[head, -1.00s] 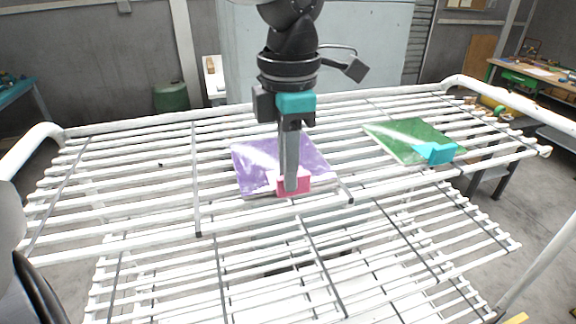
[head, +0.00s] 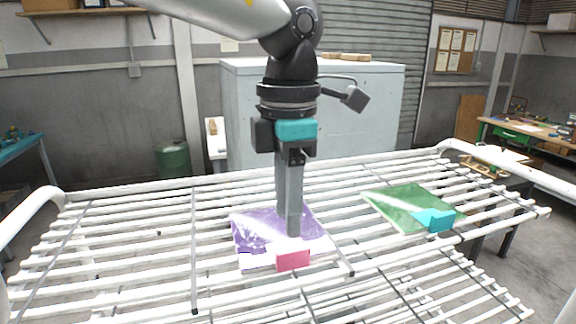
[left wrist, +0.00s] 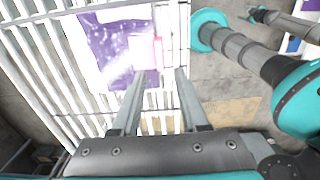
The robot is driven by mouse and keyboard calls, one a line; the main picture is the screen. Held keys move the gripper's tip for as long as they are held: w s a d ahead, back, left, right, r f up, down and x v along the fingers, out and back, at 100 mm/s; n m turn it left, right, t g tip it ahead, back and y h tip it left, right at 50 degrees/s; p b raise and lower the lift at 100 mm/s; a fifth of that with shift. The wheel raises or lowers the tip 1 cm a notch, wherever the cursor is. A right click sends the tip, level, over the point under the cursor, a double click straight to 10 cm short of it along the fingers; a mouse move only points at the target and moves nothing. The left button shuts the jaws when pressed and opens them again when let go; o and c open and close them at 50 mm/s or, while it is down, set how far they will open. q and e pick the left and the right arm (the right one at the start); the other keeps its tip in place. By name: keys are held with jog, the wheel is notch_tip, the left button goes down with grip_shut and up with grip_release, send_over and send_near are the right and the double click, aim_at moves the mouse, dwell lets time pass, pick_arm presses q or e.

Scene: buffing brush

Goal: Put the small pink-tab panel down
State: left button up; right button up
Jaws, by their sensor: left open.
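The small panel is a flat purple sheet (head: 262,226) with a pink tab (head: 292,260) at its near edge. It lies on the white slatted rack in the head view. In the left wrist view the purple panel (left wrist: 115,45) also lies flat on the slats, with the pink tab beside it. My left gripper (head: 292,235) points down over the panel, just behind and above the tab. In the left wrist view its two fingers (left wrist: 160,73) are apart with nothing between them. My right gripper is not seen.
A green panel (head: 400,206) with a cyan tab (head: 434,220) lies on the rack to the right. The white rack (head: 120,245) has raised tube rails at both ends. Its left part is bare. A grey cabinet (head: 350,110) stands behind.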

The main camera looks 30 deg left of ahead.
pick_arm(q)
notch_tip(320, 180, up, 6)
jog(key=shift+r, duration=0.2)
jog(key=shift+d, duration=0.1)
dwell(0.5)
